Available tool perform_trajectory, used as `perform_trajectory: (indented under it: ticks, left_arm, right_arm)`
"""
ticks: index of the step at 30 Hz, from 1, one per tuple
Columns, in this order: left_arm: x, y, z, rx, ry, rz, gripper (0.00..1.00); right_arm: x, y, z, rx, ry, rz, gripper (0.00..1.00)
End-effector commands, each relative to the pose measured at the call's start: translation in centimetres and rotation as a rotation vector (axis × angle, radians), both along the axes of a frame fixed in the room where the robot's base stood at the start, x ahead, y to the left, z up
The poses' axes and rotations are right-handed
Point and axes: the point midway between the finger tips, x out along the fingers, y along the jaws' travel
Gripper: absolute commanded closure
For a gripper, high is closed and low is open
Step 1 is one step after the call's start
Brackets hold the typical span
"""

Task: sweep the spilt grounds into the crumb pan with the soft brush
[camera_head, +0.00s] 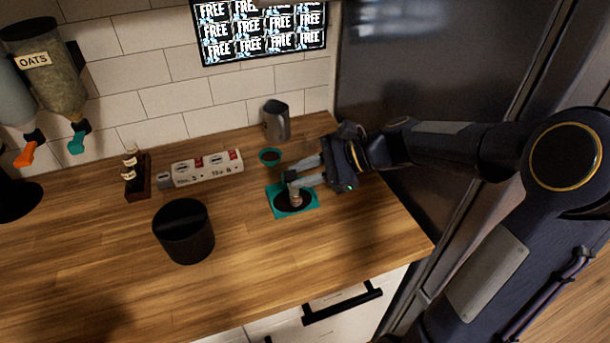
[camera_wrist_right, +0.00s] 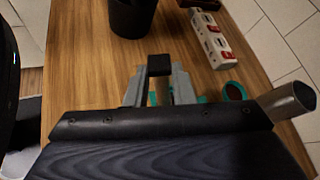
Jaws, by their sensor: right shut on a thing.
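A flat teal square (camera_head: 312,204) lies on the counter with a dark round patch on it; I cannot tell whether the patch is grounds or part of the square. My right gripper (camera_head: 297,182) is above it, shut on a small upright thing with a pale lower part, apparently the soft brush (camera_head: 295,199). Its lower end is at the dark patch; contact is unclear. The right wrist view shows its dark top (camera_wrist_right: 159,65) between the fingers. A small round teal dish (camera_head: 269,156) with dark contents, possibly the crumb pan, stands just behind. My left gripper is out of view.
A metal pitcher (camera_head: 276,122) stands by the back wall. A white block with labels (camera_head: 206,168), a small rack (camera_head: 137,178) and a black bin (camera_head: 184,232) stand to the left. The front of the counter is clear; a dark tall cabinet (camera_head: 430,60) bounds the right.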

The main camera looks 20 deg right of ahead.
Motion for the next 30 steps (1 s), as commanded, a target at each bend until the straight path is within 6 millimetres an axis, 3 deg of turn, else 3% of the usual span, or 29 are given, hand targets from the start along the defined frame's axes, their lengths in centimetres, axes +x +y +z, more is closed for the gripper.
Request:
perform_trajectory:
  ticks: [18, 30]
  left_arm:
    - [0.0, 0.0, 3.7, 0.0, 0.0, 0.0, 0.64]
    - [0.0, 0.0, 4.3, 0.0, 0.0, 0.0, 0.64]
  right_arm:
    - [0.0, 0.0, 4.0, 0.001, -0.001, 0.001, 1.0]
    - [0.0, 0.0, 4.7, 0.001, -0.001, 0.001, 1.0]
